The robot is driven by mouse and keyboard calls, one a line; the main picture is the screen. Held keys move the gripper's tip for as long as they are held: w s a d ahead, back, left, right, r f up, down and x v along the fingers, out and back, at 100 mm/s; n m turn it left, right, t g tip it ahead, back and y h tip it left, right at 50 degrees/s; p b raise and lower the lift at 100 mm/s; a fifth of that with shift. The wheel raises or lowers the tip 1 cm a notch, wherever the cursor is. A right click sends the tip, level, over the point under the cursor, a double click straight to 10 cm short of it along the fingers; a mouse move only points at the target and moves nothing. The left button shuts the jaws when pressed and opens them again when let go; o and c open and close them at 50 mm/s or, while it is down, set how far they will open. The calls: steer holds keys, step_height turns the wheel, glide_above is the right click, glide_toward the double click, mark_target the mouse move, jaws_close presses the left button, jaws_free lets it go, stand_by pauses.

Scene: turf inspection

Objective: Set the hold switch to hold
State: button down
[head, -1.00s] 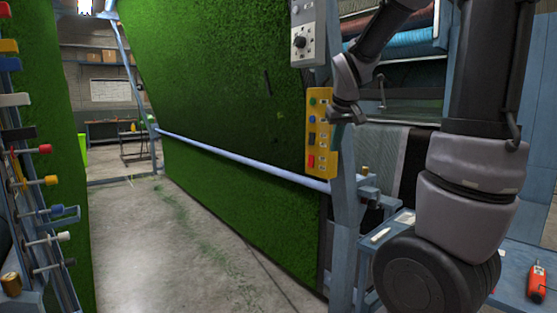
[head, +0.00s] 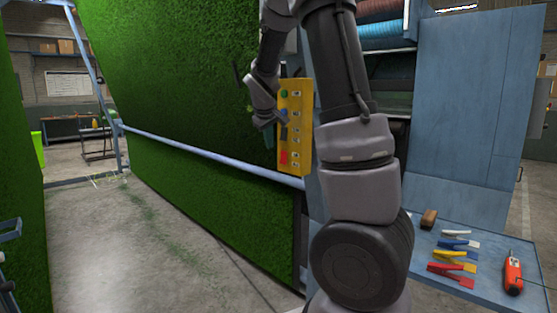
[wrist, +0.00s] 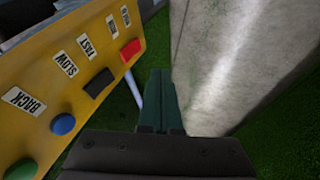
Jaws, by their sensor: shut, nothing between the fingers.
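The yellow control box (head: 297,98) hangs on the frame beside the turf. It carries a green button, a blue button, a black switch and, at its lower end, a red switch (head: 284,157). In the head view my gripper (head: 268,140) is just left of the box.
A green turf wall (head: 190,90) with a pale blue rail (head: 210,156) stands behind. Concrete floor (head: 150,250) is open at left.

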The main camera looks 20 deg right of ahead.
mark_target(281, 158)
steer(key=shift+w+d+f, duration=0.95)
steer(key=shift+d+f, duration=0.15)
steer(key=shift+f, duration=0.25)
steer(key=shift+w+d+f, duration=1)
steer(key=shift+d+f, duration=0.1)
steer(key=shift+f, duration=0.25)
steer(key=shift+w+d+f, duration=0.95)
steer(key=shift+d+f, duration=0.15)
steer(key=shift+f, duration=0.25)
steer(key=shift+w+d+f, duration=0.1)
steer(key=shift+d, duration=0.15)
steer(key=shift+r, duration=0.85)
